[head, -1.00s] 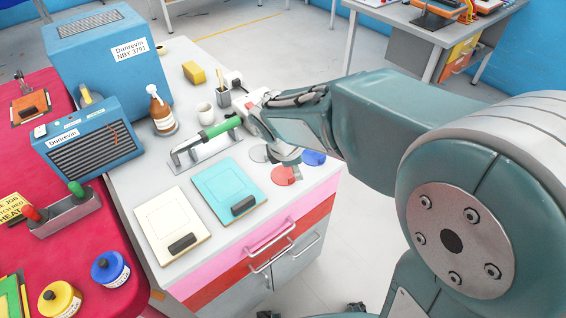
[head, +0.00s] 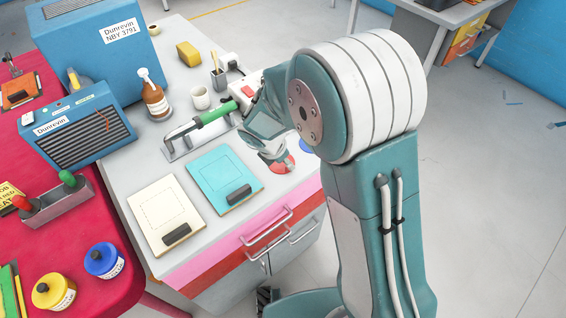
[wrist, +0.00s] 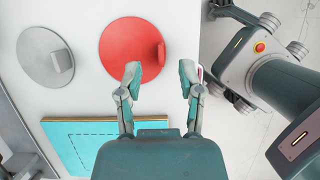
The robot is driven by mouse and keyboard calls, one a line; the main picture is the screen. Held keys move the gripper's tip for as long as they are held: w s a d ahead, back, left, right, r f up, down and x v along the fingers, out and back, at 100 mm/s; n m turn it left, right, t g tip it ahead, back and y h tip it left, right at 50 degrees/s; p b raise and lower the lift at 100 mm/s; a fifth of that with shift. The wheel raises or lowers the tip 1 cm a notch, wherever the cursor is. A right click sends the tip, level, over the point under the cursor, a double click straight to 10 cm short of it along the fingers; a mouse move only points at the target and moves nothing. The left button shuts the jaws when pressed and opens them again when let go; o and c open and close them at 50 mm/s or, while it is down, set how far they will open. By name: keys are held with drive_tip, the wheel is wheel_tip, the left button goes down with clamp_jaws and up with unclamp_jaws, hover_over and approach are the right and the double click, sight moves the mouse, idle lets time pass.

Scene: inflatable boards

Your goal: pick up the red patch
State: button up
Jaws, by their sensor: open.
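The red patch (wrist: 125,50) is a round flat disc on the light grey worktop, with a small upright red tab at its right edge in the wrist view. In the head view the red patch (head: 284,168) is partly covered by my gripper. My gripper (wrist: 160,78) is open and empty. In the wrist view its left fingertip overlaps the patch's lower right edge, and its right fingertip is beyond the patch, with the tab ahead between them. I cannot tell the height of the fingertips above the worktop.
A grey patch (wrist: 45,57) lies left of the red one; a blue patch (head: 305,146) is partly hidden behind my arm. A turquoise board (head: 224,178) and a cream board (head: 163,213) lie nearby. A green-handled tool (head: 215,113) rests behind. The worktop edge is close.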

drive_tip(key=x, duration=0.3)
drive_tip(key=shift+w+d+f, duration=0.1)
drive_tip(key=shift+f, duration=0.15)
drive_tip(key=shift+c, duration=0.3)
clamp_jaws()
drive_tip(key=shift+r, duration=0.1)
